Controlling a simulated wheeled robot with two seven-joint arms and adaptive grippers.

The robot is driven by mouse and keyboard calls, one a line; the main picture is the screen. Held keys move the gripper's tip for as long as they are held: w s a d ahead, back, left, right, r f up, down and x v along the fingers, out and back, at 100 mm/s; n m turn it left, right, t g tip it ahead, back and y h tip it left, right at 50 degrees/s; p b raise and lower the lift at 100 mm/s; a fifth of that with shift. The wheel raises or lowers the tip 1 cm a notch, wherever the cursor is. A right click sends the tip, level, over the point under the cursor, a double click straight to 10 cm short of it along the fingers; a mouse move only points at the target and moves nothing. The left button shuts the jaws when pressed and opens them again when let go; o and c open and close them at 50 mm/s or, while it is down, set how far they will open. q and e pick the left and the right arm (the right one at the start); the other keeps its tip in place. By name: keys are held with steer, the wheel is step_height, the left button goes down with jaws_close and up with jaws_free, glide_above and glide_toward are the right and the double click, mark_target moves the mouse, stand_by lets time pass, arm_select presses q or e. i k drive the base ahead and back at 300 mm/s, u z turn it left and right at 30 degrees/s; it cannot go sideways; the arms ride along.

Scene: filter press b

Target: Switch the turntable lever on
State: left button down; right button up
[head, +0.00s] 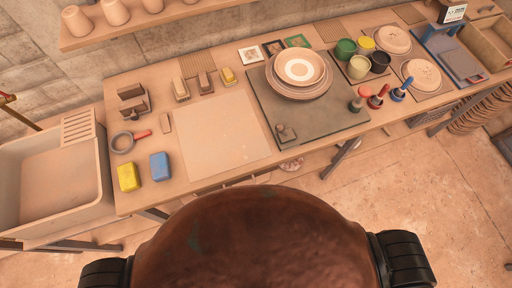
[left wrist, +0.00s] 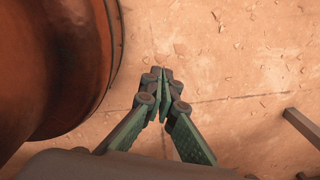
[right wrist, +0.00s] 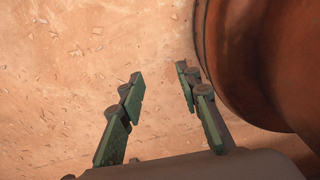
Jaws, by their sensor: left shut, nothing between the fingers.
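The turntable (head: 350,119) is a dark square base on the workbench, with a round tan platter (head: 299,70) on its back part. A small lever (head: 285,133) sits at the base's front left corner; its on or off position is too small to tell. Neither gripper shows in the head view. In the left wrist view my left gripper (left wrist: 165,72) has its fingertips together, empty, above the floor. In the right wrist view my right gripper (right wrist: 159,72) has its fingers apart with nothing between them, also above the floor.
Stamps with red and blue handles (head: 377,98) stand right of the turntable, near paint cups (head: 358,68). A pale board (head: 222,135) lies to its left. Yellow (head: 129,177) and blue (head: 160,166) sponges lie near the front edge. A sink (head: 60,175) is at far left.

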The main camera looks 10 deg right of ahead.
mark_target(279, 127)
steer(key=u, duration=0.1)
steer(key=k, duration=1.05)
steer(key=z, duration=0.75)
